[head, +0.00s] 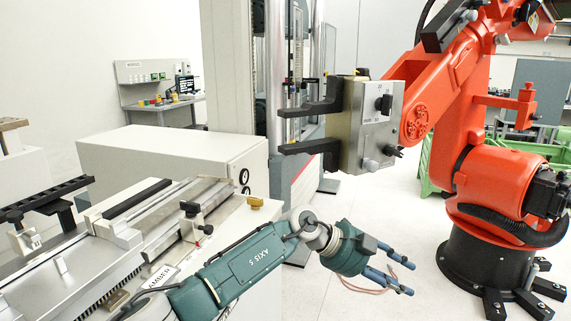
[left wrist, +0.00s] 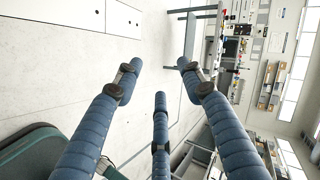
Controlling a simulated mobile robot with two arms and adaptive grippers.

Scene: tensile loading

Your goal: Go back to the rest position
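My left arm, teal, comes in from the bottom left in the head view. Its left gripper (head: 410,279) has blue fingers and hangs over the pale floor in front of the orange robot. In the left wrist view the three blue fingers of the left gripper (left wrist: 160,72) stand apart with nothing between them. It is open, empty and clear of the things around it. My right gripper shows in neither view.
An orange robot arm (head: 458,85) on a black base stands at the right, its grey gripper block (head: 366,125) by the testing machine (head: 238,75). A white cabinet (head: 165,160) and a bench with rails (head: 60,262) stand at left. Pale floor (head: 400,215) is free between.

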